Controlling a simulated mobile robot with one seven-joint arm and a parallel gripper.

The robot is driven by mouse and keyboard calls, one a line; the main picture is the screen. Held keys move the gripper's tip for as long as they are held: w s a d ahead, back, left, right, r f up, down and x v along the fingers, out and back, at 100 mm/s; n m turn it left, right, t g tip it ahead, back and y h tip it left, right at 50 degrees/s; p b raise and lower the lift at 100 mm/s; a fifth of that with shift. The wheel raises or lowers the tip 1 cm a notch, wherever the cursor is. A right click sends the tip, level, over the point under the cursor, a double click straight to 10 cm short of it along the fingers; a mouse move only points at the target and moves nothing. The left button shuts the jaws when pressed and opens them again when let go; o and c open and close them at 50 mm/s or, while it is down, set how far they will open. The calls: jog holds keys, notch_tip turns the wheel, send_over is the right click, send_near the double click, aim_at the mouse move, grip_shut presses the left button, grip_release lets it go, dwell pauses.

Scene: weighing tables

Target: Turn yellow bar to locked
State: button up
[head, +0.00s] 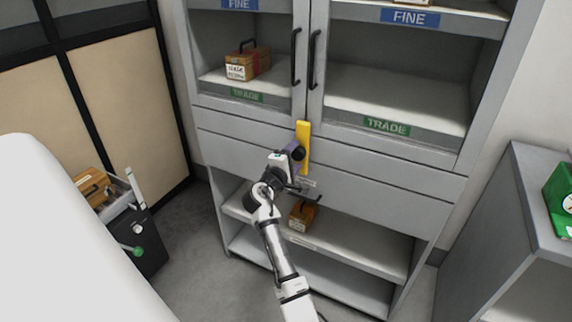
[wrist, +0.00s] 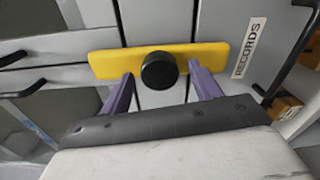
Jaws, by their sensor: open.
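The yellow bar (head: 303,132) is upright on the front of the grey cabinet, at the seam below the two upper doors. In the wrist view the yellow bar (wrist: 218,54) lies across the picture, with a round black knob (wrist: 160,70) at its middle. My gripper (head: 294,156) is at the bar in the head view. In the wrist view my gripper (wrist: 160,76) is open, with one purple finger on each side of the knob. I cannot tell whether the fingers touch the knob or the bar. No locked mark can be read.
Black door handles (head: 296,56) stand out above the bar. A RECORDS label (wrist: 250,47) is beside the bar in the wrist view. A wooden box (head: 303,214) sits on the open shelf below. A side table (head: 545,200) stands at the right.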

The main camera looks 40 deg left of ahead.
jog(key=b+v, duration=0.3)
jog(key=v, duration=1)
jog(key=shift+s+r, duration=0.1)
